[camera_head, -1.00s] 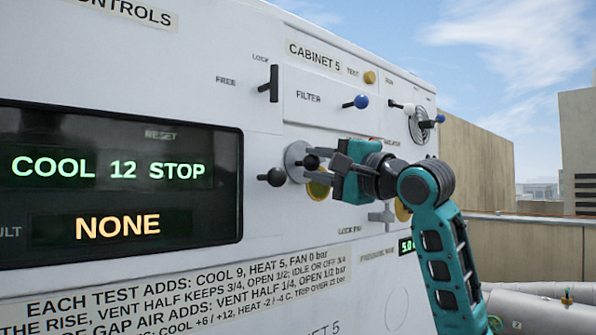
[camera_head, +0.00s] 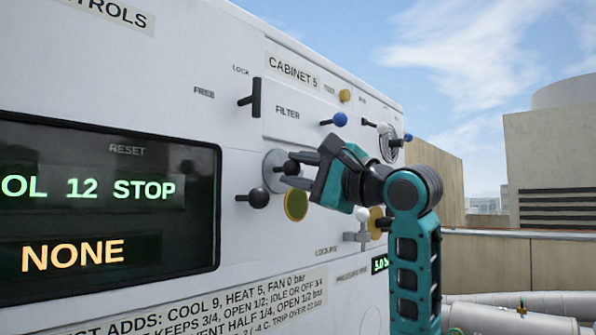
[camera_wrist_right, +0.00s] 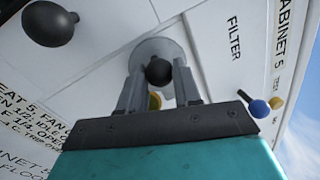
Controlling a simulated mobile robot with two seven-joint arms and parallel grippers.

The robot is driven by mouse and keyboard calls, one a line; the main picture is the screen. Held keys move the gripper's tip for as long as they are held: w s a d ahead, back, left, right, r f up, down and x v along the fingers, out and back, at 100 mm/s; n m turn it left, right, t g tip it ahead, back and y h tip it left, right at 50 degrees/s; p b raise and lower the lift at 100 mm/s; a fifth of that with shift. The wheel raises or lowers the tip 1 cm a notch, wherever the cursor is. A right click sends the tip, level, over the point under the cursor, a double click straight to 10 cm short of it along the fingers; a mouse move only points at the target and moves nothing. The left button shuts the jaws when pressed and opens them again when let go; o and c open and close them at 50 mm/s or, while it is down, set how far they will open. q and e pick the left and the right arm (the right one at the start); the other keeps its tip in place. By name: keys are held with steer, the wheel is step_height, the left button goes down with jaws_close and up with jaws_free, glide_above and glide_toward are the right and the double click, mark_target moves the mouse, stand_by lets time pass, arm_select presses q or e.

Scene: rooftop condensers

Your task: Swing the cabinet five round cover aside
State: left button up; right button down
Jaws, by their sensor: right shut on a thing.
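The round cover (camera_head: 271,176) is a grey disc with a black knob on the white cabinet five front. My right gripper (camera_head: 287,173) is shut on that knob, its body tilted up to the right. In the wrist view, the knob (camera_wrist_right: 158,71) sits between the fingertips, with the cover disc (camera_wrist_right: 150,47) behind it. A yellow round face (camera_head: 296,205) shows below and right of the cover in the head view. A little of this yellow face (camera_wrist_right: 155,101) shows between the fingers in the wrist view. My left gripper is out of view.
A black ball handle (camera_head: 258,198) sticks out close below left of the cover. A lock lever (camera_head: 256,98) and a blue-knobbed filter handle (camera_head: 339,119) are above. A white-knobbed valve handle (camera_head: 362,215) is below right. Open air lies right of the cabinet.

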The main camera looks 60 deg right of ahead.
steer(key=c, duration=0.8)
jaws_free()
steer(key=shift+b+v, duration=1.55)
steer(key=shift+v, duration=4.9)
